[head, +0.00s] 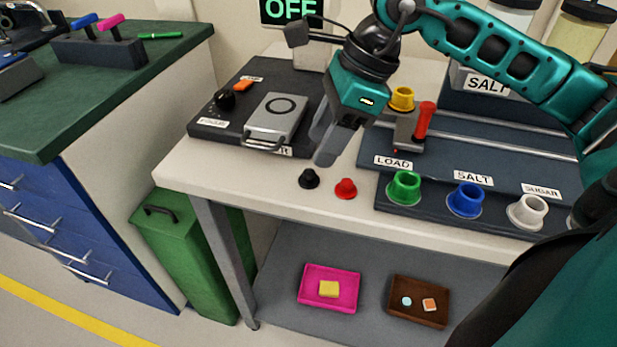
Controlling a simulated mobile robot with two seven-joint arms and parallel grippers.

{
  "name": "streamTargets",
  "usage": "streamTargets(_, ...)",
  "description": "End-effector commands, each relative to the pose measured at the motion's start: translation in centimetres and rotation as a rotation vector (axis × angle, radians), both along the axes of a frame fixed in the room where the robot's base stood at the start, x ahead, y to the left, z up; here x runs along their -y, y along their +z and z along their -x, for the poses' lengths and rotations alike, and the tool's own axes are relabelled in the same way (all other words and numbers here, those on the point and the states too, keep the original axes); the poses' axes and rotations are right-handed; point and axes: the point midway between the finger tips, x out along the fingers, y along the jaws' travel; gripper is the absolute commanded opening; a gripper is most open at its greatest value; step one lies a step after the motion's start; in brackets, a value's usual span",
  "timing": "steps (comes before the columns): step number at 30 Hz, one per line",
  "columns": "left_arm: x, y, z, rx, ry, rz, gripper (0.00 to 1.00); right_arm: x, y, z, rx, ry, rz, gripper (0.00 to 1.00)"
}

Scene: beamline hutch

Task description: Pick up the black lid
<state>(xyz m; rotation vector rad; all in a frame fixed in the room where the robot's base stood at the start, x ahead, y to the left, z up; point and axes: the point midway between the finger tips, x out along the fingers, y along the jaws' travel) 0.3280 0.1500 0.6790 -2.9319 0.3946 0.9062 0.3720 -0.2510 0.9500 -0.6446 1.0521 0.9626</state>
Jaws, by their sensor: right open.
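The black lid (309,179) lies on the white tabletop near its front edge. It is small and round with a knob on top. A red lid (346,188) of similar shape lies just right of it. My right gripper (323,148) hangs above and slightly behind the black lid, fingers pointing down. It is open and empty, and the fingers appear apart from the lid. The two fingers overlap in this view, so the gap between them is partly hidden. My left gripper does not show.
A dark panel with a grey lidded box (274,122) stands behind left. On the right, a dark rack holds green (404,188), blue (465,200) and white (527,212) cups, with a red-handled lever (424,122) behind. The tabletop's front edge (270,203) is close to the lids.

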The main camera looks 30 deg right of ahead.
Motion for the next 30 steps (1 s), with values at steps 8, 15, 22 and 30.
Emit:
streamTargets(8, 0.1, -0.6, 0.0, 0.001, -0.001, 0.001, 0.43, -0.4, -3.3, -0.4, -0.005, 0.001, -0.001, 0.48)
streamTargets(15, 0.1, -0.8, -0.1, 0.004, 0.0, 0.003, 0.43, -1.2, -5.4, -0.8, -0.001, 0.002, -0.001, 0.48)
streamTargets(22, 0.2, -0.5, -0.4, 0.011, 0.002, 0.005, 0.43, -1.2, -5.4, -0.9, -0.001, 0.0, 0.0, 0.48)
streamTargets(30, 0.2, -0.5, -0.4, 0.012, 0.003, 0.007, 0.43, -1.2, -5.4, -0.9, -0.001, 0.0, 0.0, 0.22)
